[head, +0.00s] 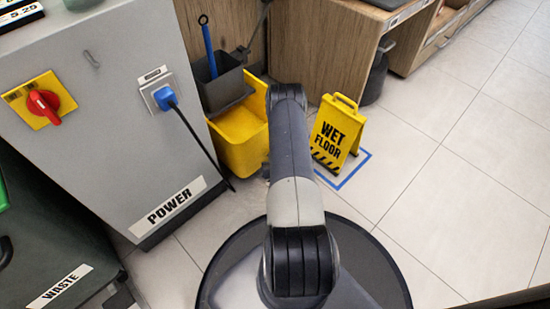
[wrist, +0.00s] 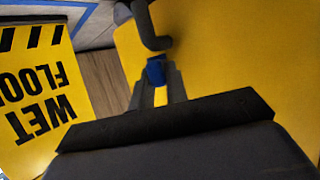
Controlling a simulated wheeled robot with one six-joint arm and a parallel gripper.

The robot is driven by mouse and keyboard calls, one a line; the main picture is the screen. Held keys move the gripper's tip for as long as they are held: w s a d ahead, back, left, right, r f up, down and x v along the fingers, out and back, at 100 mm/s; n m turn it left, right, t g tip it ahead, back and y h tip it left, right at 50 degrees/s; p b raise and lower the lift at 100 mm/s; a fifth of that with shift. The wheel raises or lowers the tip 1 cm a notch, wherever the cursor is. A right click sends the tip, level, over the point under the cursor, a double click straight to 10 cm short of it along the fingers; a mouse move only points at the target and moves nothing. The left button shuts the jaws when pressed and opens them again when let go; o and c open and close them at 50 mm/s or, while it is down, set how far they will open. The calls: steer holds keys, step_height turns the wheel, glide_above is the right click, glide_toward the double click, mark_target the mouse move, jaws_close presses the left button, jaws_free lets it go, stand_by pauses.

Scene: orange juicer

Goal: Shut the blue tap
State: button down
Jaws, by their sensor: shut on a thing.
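In the wrist view, my gripper (wrist: 157,88) has its two grey fingers closed on a small blue piece, which looks like the handle of the blue tap (wrist: 156,70). A dark curved spout-like part (wrist: 150,28) is just beyond it, in front of a yellow wall. Much of the blue piece is hidden by the fingers. I cannot tell which way the handle is turned. In the head view my arm covers the gripper and the tap.
The yellow mop bucket (head: 238,140) stands left of my arm, and the yellow wet floor sign (head: 338,133) stands to its right. The grey power cabinet (head: 110,120) has a blue plug (head: 165,98) with a hanging cable. Tiled floor is clear at right.

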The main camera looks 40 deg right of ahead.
steer(key=shift+w+a+m+g+h, duration=0.15)
steer(key=shift+m+g+h, duration=0.5)
steer(key=shift+m+h, duration=0.15)
steer(key=shift+w+a+m+g+h, duration=0.15)
steer(key=shift+m+g+h, duration=0.45)
steer(key=shift+m+h, duration=0.2)
steer(key=shift+w+a+m+g+h, duration=0.15)
steer(key=shift+m+g+h, duration=0.55)
steer(key=shift+m, duration=0.2)
steer(key=c, duration=1.4)
jaws_free()
steer(key=shift+s+d, duration=0.1)
steer(key=shift+s, duration=0.05)
